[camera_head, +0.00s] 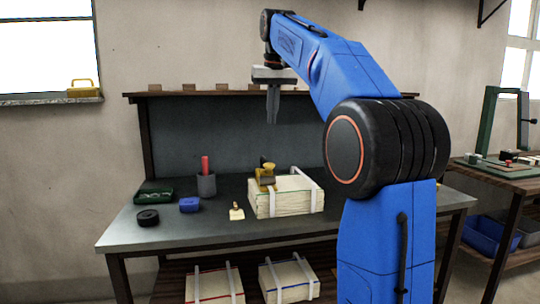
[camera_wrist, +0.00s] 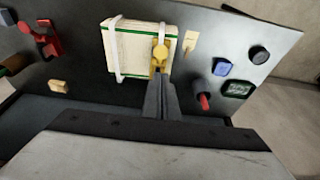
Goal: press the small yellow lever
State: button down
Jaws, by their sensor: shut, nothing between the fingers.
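A yellow clamp-like tool (camera_head: 266,180) with a rounded yellow knob or lever on top sits at the left part of a strapped stack of cream cloth (camera_head: 288,203) on the workbench. In the wrist view the yellow tool (camera_wrist: 161,50) is at the near edge of the stack (camera_wrist: 133,50), just beyond my fingertips. My gripper (camera_head: 272,120) points down, shut and empty, clearly above the tool and apart from it. In the wrist view my gripper (camera_wrist: 160,82) overlaps the tool's lower end in the picture.
On the workbench (camera_head: 150,237) are a small cream block with a tab (camera_head: 237,213), a blue box (camera_head: 190,205), a black roll (camera_head: 148,217), a green tray (camera_head: 154,196) and a grey cup (camera_head: 206,185) holding something red. In the wrist view a red tool (camera_wrist: 46,42) stands left of the stack.

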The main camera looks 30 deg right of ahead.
aim_at(270, 164)
jog(key=x, duration=0.9)
jog(key=s+x, duration=0.1)
jog(key=x, duration=0.4)
jog(key=shift+a, duration=0.1)
